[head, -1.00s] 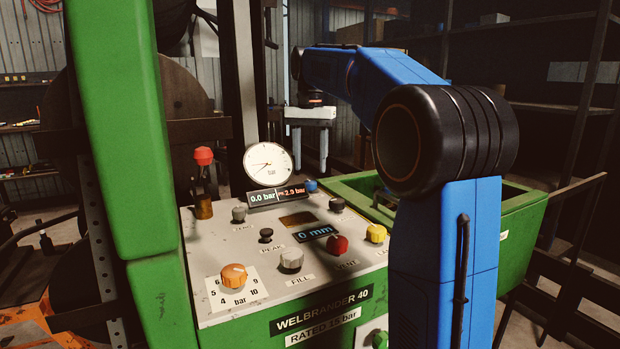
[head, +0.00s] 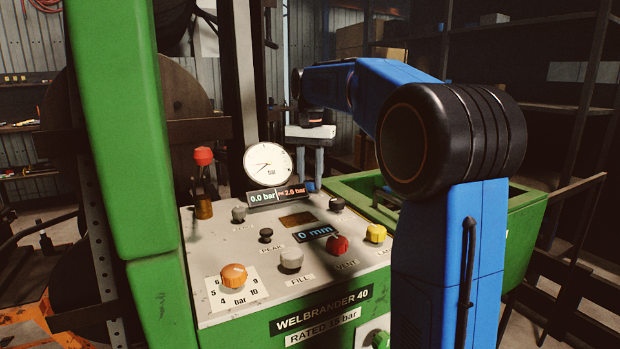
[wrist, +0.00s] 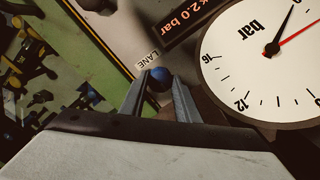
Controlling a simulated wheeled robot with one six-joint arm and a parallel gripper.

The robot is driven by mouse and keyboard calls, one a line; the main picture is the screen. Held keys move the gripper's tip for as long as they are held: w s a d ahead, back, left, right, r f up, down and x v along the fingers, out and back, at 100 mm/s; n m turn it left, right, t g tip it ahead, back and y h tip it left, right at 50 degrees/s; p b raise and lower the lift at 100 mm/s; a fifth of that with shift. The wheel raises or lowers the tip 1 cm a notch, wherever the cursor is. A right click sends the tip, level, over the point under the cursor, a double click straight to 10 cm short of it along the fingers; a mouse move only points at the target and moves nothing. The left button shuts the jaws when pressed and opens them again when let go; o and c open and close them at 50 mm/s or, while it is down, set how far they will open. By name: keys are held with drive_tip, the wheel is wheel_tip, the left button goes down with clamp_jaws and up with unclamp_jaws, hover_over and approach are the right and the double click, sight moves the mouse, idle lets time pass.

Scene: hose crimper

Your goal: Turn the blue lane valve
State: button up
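The blue lane valve (head: 310,186) is a small round knob at the back edge of the grey control panel, to the right of the gauge. In the wrist view the blue knob (wrist: 159,78) shows between my fingertips, next to a label reading LANE. My gripper (head: 310,178) points down over the knob, one finger to each side. In the wrist view my gripper (wrist: 161,82) looks open, with the fingers spread around the knob. Whether a finger touches it is hard to tell.
The round pressure gauge (head: 269,163) stands close left of my gripper, above a display (head: 276,194) reading 0.0 bar and 2.0 bar. A black knob (head: 337,203), red knob (head: 338,244) and yellow knob (head: 376,233) sit nearby. A green tray (head: 520,222) lies to the right.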

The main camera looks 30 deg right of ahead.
drive_tip(key=shift+n, duration=0.3)
drive_tip(key=n, duration=0.3)
drive_tip(key=shift+n, duration=0.4)
drive_tip(key=n, duration=0.4)
drive_tip(key=shift+n, duration=0.3)
drive_tip(key=n, duration=0.8)
drive_tip(key=shift+n, duration=0.6)
drive_tip(key=o, duration=1)
drive_tip(key=shift+o, duration=0.2)
